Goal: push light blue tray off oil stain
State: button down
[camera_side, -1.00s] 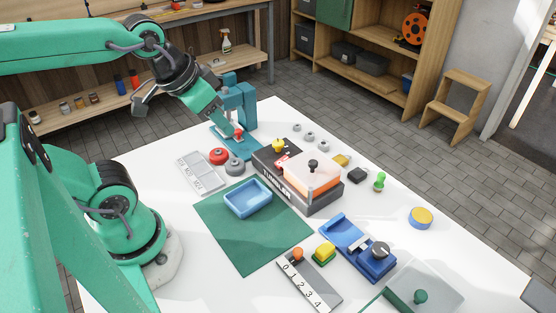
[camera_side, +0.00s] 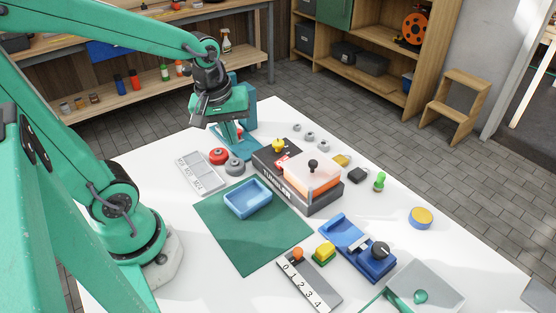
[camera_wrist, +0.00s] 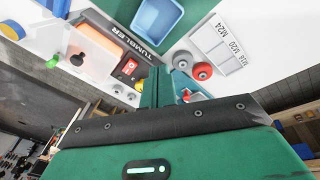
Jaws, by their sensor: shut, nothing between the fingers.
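The light blue tray (camera_side: 248,211) is a shallow, empty rectangular dish near the back of the green mat (camera_side: 262,250). In the wrist view the tray (camera_wrist: 157,18) is at the top edge and partly cut off. I see no oil stain; the tray hides the mat beneath it. My gripper (camera_side: 229,132) is shut and empty. It is above the table's far left part, in front of the teal press, behind the tray and well apart from it. Its green finger part (camera_wrist: 155,85) points toward the tray side in the wrist view.
The TUMBLER box (camera_side: 268,178) stands right behind the mat. A grey sorting tray (camera_side: 200,173), a red knob (camera_side: 219,156) and the teal press (camera_side: 247,105) are at the far left. A numbered rail (camera_side: 308,285) and a blue device (camera_side: 358,248) are to the right. The mat's front is clear.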

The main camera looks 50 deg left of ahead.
aim_at(268, 221)
notch_tip(268, 221, down, 7)
jog(key=w+a+n+g, duration=0.1)
jog(key=a+n+g, duration=0.1)
jog(key=n, duration=0.6)
jog(key=shift+a, duration=0.3)
jog(key=shift+f, duration=4.9)
jog(key=shift+w+d, duration=0.2)
jog(key=shift+d, duration=3.15)
jog(key=shift+w+d, duration=0.2)
jog(key=shift+d, duration=3.15)
jog(key=shift+r, duration=0.15)
notch_tip(268, 221, up, 10)
